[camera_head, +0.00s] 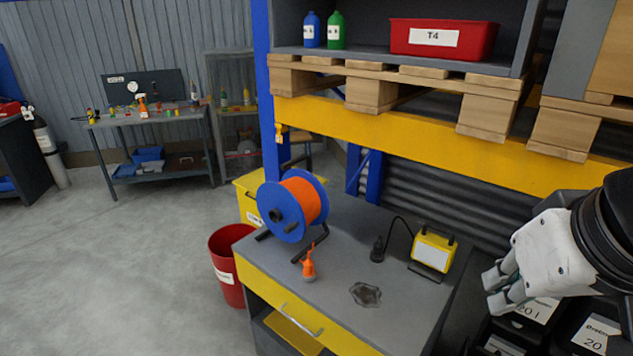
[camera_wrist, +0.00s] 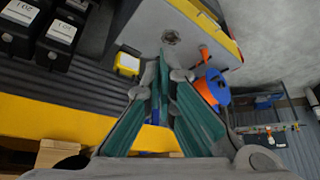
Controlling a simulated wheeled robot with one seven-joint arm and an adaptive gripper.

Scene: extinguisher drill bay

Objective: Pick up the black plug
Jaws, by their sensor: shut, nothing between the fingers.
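The black plug (camera_head: 377,250) stands on the grey top of the workbench (camera_head: 335,275). A thin black cord arches from it to the yellow work lamp (camera_head: 432,252) on its right. My gripper (camera_head: 495,290) is at the right of the head view, in front of and to the right of the lamp, well apart from the plug. In the wrist view the green-padded fingers (camera_wrist: 164,75) come together with nothing between them. The lamp also shows there (camera_wrist: 127,64); I cannot make out the plug in that view.
Black labelled containers (camera_head: 540,310) are below my gripper. A red bin (camera_head: 228,268) stands left.

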